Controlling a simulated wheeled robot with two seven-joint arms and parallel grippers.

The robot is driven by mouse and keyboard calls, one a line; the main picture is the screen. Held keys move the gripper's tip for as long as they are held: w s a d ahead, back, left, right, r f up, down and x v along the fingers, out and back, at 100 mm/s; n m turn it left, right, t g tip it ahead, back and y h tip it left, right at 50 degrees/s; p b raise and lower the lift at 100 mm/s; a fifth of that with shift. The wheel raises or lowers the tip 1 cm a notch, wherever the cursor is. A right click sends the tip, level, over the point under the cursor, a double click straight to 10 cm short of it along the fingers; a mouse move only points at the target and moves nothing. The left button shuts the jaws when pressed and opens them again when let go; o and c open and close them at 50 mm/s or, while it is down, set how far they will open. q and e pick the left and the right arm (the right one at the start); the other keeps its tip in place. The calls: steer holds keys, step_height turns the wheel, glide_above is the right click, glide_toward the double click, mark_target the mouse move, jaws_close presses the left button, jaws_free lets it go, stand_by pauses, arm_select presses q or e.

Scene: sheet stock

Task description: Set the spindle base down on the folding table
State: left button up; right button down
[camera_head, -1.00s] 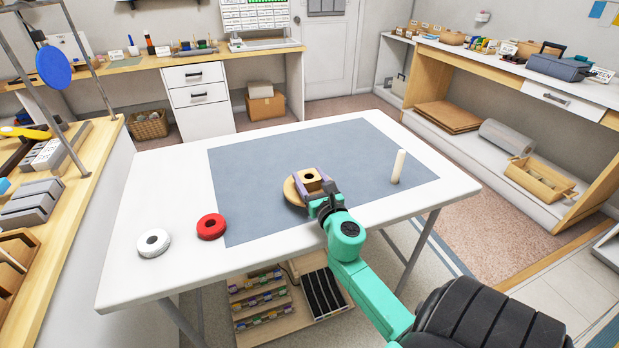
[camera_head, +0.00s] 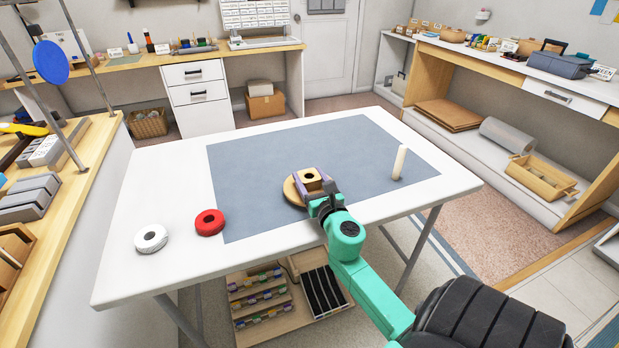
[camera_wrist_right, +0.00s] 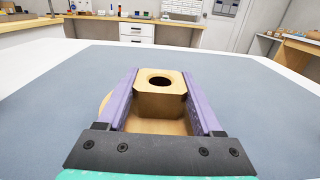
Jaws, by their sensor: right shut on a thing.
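The spindle base is a wooden piece with a round disc (camera_head: 292,191) and a block (camera_head: 309,176) with a dark hole in its top. My right gripper (camera_head: 317,184) is shut on the block. In the right wrist view the purple fingers lie along both sides of the block (camera_wrist_right: 160,88). The base is over the grey mat (camera_head: 240,175) on the white folding table (camera_head: 170,190); I cannot tell whether it touches the mat. A pale upright rod (camera_head: 399,162) stands on the mat to the right. My left gripper is not in view.
A red ring (camera_head: 209,222) and a white ring (camera_head: 151,239) sit at the table's front left. The mat's back and middle are clear. A shelf unit with several small items (camera_head: 260,295) stands below the table's front edge.

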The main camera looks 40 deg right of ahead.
steer(key=shift+f+b, duration=0.55)
steer(key=shift+b, duration=0.05)
steer(key=shift+f, duration=0.2)
stand_by(0.4)
jaws_free()
steer(key=shift+s, duration=0.1)
